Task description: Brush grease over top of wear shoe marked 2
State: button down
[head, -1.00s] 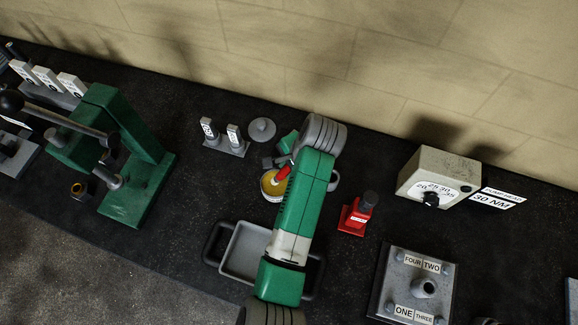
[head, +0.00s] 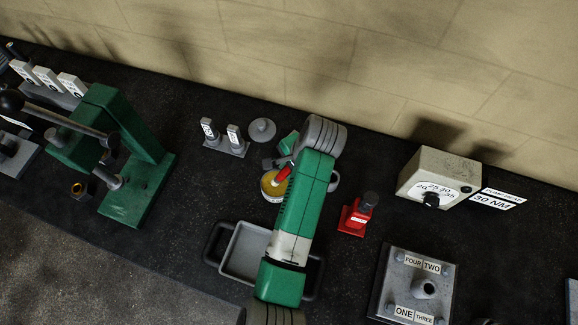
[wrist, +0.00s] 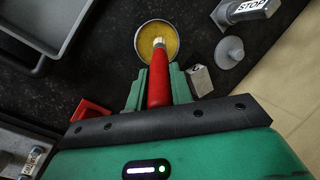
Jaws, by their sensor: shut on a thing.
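My gripper (wrist: 155,84) is shut on the red handle of a brush (wrist: 159,70). The pale bristles point into the round tin of yellow grease (wrist: 172,35); I cannot tell how deep they are. In the head view the red brush (head: 283,174) shows beside my arm, over the grease tin (head: 268,193). My gripper (head: 287,147) is partly hidden there by my wrist. White-labelled blocks (head: 46,77) stand in a row at the far left; their marks are too small to read, so I cannot pick out the shoe marked 2.
A grey tray (head: 243,250) lies in front of the tin. A stand with two labelled posts (head: 226,147) and a grey disc (head: 262,129) are behind. A green press (head: 130,180) stands left, a red jack-like piece (head: 357,215) and a dial box (head: 437,178) right.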

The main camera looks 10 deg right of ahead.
jog(key=shift+f, duration=0.45)
dwell(1.9)
jog(key=shift+p, duration=0.3)
notch_tip(320, 180, up, 7)
jog(key=p, duration=0.7)
jog(key=shift+r+p, duration=0.15)
jog(key=shift+p, duration=0.15)
jog(key=a+r+n+g, duration=0.1)
jog(key=n, duration=0.3)
jog(key=a+n+g, duration=0.1)
jog(key=n, duration=0.3)
jog(key=s+a+r+n+g, duration=0.1)
jog(key=n, duration=0.2)
jog(key=shift+a+r+n+g, duration=0.3)
jog(key=shift+a+r+n, duration=0.05)
jog(key=shift+a+n, duration=0.05)
